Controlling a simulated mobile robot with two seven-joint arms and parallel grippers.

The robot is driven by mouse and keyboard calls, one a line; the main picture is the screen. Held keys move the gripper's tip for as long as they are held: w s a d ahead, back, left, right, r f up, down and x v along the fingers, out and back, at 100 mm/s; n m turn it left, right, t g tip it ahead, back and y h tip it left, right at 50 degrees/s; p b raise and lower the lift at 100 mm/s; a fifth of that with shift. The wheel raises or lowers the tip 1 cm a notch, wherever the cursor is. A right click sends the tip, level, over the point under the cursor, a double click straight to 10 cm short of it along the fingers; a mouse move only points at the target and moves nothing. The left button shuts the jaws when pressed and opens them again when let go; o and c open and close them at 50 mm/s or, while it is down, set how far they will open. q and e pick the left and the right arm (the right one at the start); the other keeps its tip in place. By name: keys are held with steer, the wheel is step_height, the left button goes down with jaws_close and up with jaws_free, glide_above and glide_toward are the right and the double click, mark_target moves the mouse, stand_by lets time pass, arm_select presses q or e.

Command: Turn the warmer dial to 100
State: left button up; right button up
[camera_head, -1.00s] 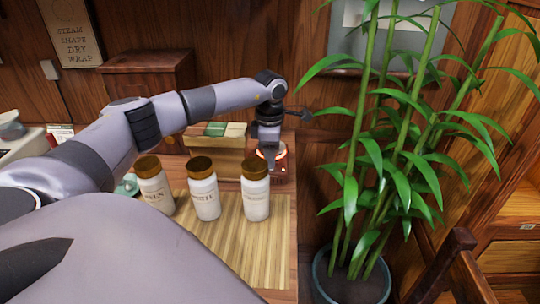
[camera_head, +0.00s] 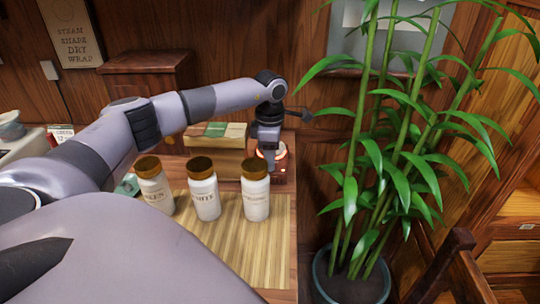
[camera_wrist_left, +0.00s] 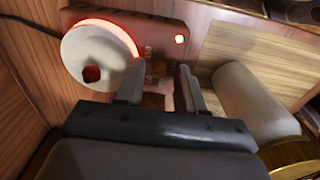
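The warmer (camera_wrist_left: 118,17) is a red-brown box with a glowing orange-red ring, partly covered by a pale round disc (camera_wrist_left: 88,58) with a hole in it. In the head view the warmer (camera_head: 281,172) stands at the table's right edge, partly hidden by my left gripper (camera_head: 268,158). In the left wrist view, my left gripper (camera_wrist_left: 160,75) has its two fingers apart, over the warmer's side with small pale markings. The dial is not clear between the fingers, and I cannot tell whether they touch it. My right gripper is not in view.
Several items stand close by: three white jars with brown lids (camera_head: 206,197) on a bamboo mat (camera_head: 270,250), and a box stack (camera_head: 215,138) left of the warmer. A tall potted plant (camera_head: 375,150) stands right of the table. A wooden wall is behind.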

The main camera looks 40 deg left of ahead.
arm_select(q)
steer(key=shift+w+a+r+p, duration=0.15)
steer(key=shift+r+p, duration=0.15)
steer(key=shift+r, duration=0.25)
step_height(320, 180, up, 2)
steer(key=shift+p, duration=0.8)
steer(key=r, duration=0.4)
steer(key=shift+d, duration=0.2)
steer(key=shift+r, duration=0.45)
